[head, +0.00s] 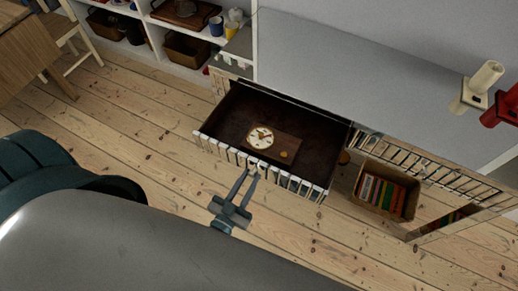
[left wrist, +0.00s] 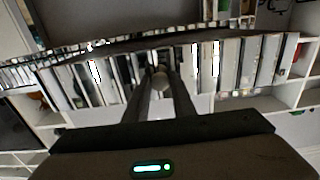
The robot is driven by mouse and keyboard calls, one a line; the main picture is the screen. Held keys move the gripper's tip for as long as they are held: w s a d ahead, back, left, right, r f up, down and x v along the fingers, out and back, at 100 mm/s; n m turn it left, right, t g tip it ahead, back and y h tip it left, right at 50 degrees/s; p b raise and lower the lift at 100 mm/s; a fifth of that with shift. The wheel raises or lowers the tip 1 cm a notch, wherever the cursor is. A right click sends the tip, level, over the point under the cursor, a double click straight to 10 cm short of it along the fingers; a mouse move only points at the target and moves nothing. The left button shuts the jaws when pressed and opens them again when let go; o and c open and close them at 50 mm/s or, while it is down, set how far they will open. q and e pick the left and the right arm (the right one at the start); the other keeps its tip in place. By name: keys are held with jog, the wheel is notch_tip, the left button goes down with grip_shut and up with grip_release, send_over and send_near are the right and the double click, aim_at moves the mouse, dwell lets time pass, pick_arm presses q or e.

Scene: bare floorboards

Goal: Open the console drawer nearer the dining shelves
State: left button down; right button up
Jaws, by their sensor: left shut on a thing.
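The console (head: 350,75) is a long grey-topped piece along the wall at right. Its drawer nearer the shelves (head: 225,100) is pulled well out over the floor, and its dark inside shows. A small wooden clock with a white dial (head: 262,138) lies in the drawer. My left gripper (head: 251,172) is at the middle of the drawer's slatted front. In the left wrist view its fingers are closed around a small round knob (left wrist: 160,80) on that slatted front (left wrist: 220,68). My right gripper is not in view.
White dining shelves (head: 150,30) with baskets, a tray and mugs stand at the back left. A wooden table (head: 25,50) and chair are at far left. A basket of books (head: 388,190) sits under the console at right. Floorboards in front are clear.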

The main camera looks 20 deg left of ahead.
pick_arm(q)
jog(key=shift+s+a, duration=0.1)
jog(key=shift+s, duration=2.25)
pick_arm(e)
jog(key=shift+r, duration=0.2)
pick_arm(q)
jog(key=c, duration=1.5)
grip_release()
jog(key=shift+s, duration=0.1)
jog(key=s+b, duration=0.1)
jog(key=s, duration=0.4)
jog(key=s+b, duration=0.2)
jog(key=s, duration=0.4)
jog(key=s+b, duration=0.1)
jog(key=s, duration=0.5)
jog(key=shift+s+a, duration=0.1)
jog(key=shift+a, duration=0.2)
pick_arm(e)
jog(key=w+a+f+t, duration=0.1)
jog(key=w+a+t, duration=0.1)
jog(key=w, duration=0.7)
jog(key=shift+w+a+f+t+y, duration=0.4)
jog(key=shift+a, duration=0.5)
